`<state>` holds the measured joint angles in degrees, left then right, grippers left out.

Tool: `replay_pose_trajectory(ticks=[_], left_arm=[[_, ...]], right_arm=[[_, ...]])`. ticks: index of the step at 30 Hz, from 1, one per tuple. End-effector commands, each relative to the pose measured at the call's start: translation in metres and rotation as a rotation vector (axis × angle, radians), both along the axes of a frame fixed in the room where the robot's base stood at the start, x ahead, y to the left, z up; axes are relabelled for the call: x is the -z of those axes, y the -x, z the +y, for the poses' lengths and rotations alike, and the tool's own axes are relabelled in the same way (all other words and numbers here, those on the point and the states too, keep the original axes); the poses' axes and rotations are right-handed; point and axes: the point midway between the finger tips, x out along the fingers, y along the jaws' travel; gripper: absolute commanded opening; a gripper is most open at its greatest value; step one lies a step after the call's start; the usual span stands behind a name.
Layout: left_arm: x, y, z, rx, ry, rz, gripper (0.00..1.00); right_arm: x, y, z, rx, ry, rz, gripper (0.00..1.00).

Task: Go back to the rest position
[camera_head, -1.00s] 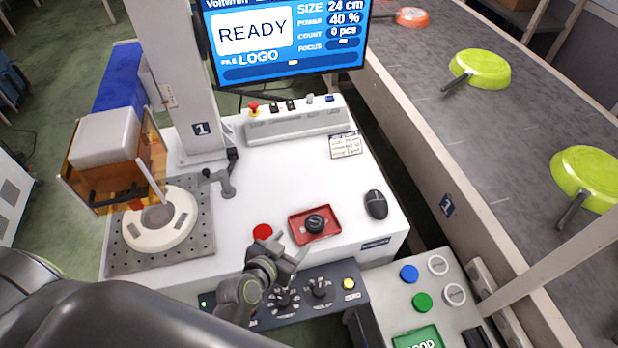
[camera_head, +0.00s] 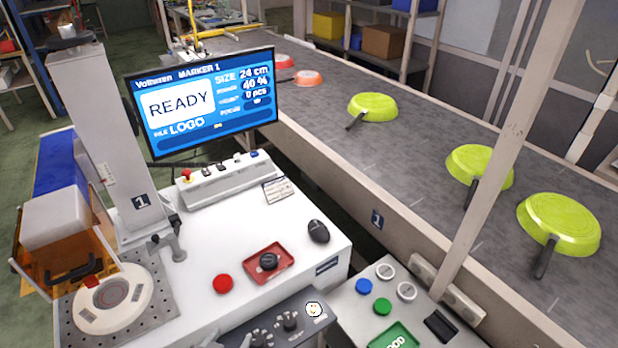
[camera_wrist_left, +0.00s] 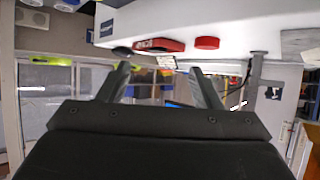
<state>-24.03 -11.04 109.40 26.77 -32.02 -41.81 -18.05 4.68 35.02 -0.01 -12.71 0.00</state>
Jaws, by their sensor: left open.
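My right gripper is in neither view.
The white machine table (camera_head: 215,240) carries a mouse (camera_head: 318,231), a red button (camera_head: 223,283) and a round fixture (camera_head: 112,303). The screen (camera_head: 205,100) reads READY. Green pans (camera_head: 372,107) lie on the conveyor (camera_head: 420,140) at right. A post (camera_head: 510,130) rises in front of it.

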Motion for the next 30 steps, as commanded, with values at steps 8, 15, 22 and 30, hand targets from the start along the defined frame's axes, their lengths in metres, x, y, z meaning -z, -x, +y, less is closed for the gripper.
replay_pose_trajectory(ticks=[8, 15, 22, 30], left_arm=[[-0.004, 0.021, 0.015, 0.029, -0.016, 0.105, 0.59], [-0.009, 0.051, 0.037, 0.027, -0.044, 0.25, 0.59], [-0.022, 0.099, 0.074, -0.054, -0.101, 0.462, 0.59], [-0.044, 0.149, 0.112, -0.214, -0.159, 0.647, 0.59]], right_arm=[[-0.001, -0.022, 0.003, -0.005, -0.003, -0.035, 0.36], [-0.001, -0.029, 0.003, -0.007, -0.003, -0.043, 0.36], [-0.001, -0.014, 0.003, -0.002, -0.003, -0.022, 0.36], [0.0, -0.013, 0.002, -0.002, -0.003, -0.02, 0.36]])
